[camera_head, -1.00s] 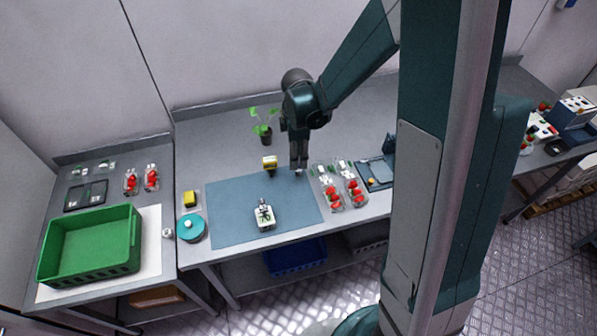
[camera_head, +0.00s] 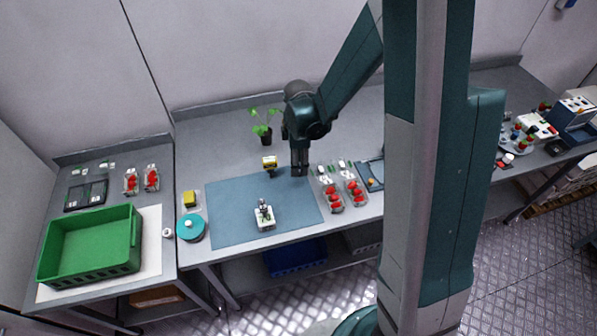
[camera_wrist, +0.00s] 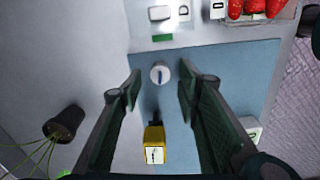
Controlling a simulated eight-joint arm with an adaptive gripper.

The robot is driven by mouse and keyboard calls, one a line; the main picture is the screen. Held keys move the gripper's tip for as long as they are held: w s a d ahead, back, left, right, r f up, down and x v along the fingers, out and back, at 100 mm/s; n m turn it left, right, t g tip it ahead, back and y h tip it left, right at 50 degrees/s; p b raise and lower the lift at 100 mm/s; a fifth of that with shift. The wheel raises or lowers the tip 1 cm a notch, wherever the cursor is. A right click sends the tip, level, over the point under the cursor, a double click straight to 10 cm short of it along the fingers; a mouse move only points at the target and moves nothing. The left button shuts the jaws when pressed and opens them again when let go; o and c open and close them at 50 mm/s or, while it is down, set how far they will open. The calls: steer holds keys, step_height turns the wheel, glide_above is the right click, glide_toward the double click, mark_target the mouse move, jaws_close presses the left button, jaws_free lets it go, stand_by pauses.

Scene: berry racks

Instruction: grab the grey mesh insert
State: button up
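My gripper (camera_head: 299,170) points down at the back right corner of the blue mat (camera_head: 232,187). In the wrist view my gripper (camera_wrist: 159,88) is open, with a finger on each side and nothing held. A small round pale-grey piece (camera_wrist: 160,72) with a dark mark lies below, near the fingertips and between their lines. I cannot tell whether it is the grey mesh insert; no mesh texture is clear. In the head view the gripper hides that spot. A yellow and black device (camera_head: 269,162) stands to the left, also in the wrist view (camera_wrist: 154,143).
Punnets of red berries (camera_head: 333,197) stand right of the mat. A white device (camera_head: 264,217) is on the mat's front part. A potted plant (camera_head: 263,131) stands behind. A teal round container (camera_head: 191,227) and green crate (camera_head: 92,246) are left.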

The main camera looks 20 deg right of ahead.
steer(key=shift+f, duration=1.6)
steer(key=c, duration=0.7)
